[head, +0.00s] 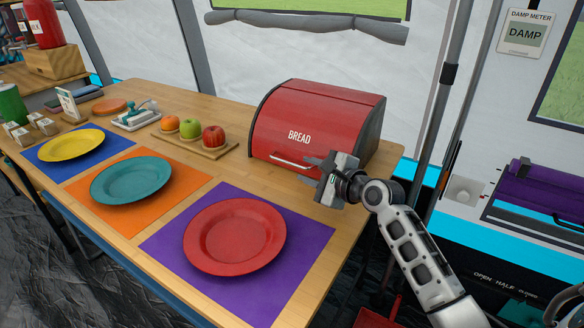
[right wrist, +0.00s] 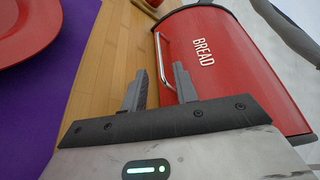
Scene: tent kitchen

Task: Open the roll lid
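The red bread box (head: 310,118) marked BREAD stands at the back right of the wooden table. Its curved roll lid (head: 325,100) is down and looks closed. A pale bar handle (head: 290,163) runs along the lid's lower front edge. My right gripper (head: 309,168) is at the handle's right end, in front of the box. In the right wrist view its two fingers (right wrist: 159,70) are apart, and the handle (right wrist: 163,55) shows ahead of the gap, its near end beside the right finger. I cannot tell whether they touch. My left gripper is not in view.
A red plate (head: 235,236) on a purple mat (head: 312,225) lies in front of the box. A board (head: 193,144) with fruit stands left of it. Teal (head: 131,179) and yellow plates (head: 71,145) lie further left. A tent pole (head: 440,105) rises right of the table.

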